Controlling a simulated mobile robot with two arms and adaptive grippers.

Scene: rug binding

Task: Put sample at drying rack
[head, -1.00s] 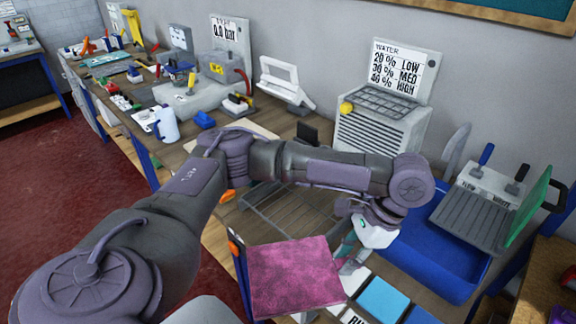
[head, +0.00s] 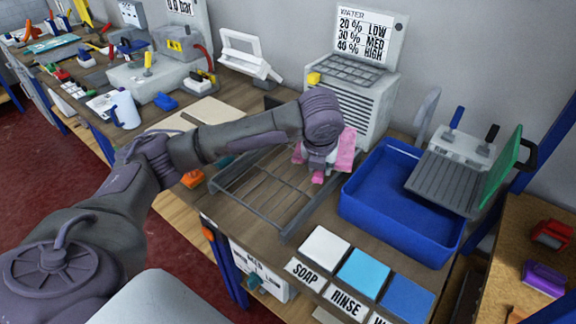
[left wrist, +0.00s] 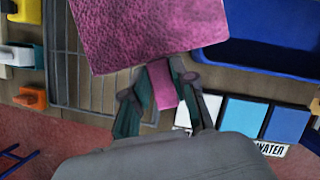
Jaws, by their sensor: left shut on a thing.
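The pink sample (head: 345,152) is in my left gripper (head: 318,178), mostly hidden behind the gripper and wrist in the head view. In the left wrist view the sample (left wrist: 150,30) fills the top middle, with a pink strip (left wrist: 161,84) between the fingers of the left gripper (left wrist: 162,88). The drying rack (head: 265,188) is a grey wire frame lying on the bench. The gripper is over its right back side in the head view. I cannot tell whether the sample touches the rack. The rack also shows in the left wrist view (left wrist: 88,75). My right gripper is not in view.
A blue basin (head: 400,215) stands right of the rack, beside a grey ribbed plate (head: 450,183) with a green edge. Soap and rinse pads (head: 325,248) lie in front. A vented grey unit (head: 365,105) stands behind the rack.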

